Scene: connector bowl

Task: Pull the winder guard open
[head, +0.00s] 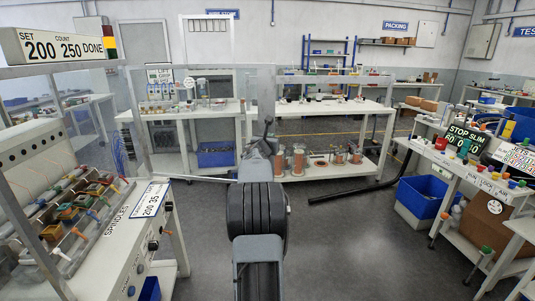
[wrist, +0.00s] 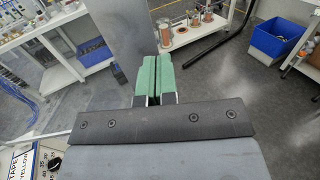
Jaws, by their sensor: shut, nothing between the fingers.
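The winder (head: 90,215), with its "SPINDLES" label and rows of coloured bobbins, stands at the left. Its guard looks like the clear, thin-framed panel (head: 200,68) standing out to the right from the winder's far end. The benches behind show through it. My gripper (head: 268,128) is near the panel's right edge; I cannot tell whether they touch. In the wrist view, my gripper (wrist: 155,75) has its green fingers shut together with nothing between them. A grey panel-like surface (wrist: 100,25) lies just beyond them. No handle can be made out.
A white bench (head: 330,107) with copper spools on its lower shelf stands behind my arm. A black floor tube (head: 360,190) lies to the right. A blue bin (head: 422,197) sits by the right bench.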

